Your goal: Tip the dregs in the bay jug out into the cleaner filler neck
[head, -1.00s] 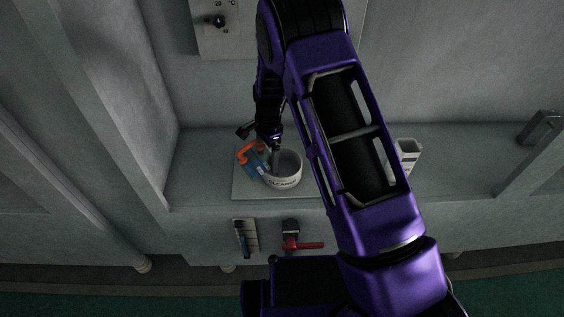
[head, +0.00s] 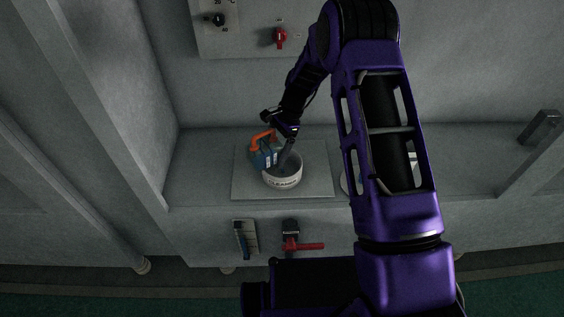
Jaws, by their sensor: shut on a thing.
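The blue jug (head: 262,158) with an orange handle (head: 261,137) is at the left rim of the white round cleaner filler neck (head: 283,183), whose rim carries dark lettering. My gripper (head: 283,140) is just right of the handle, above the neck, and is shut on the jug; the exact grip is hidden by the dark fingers. A dark grey part (head: 287,154) slants down over the neck's opening. The jug looks only slightly tilted. I cannot see any liquid, nor whether the jug touches the neck.
The neck stands on a square pale plate (head: 318,184) on the grey ledge. A panel with a black knob (head: 219,20) and a red knob (head: 280,37) is above. My arm hides the ledge at right.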

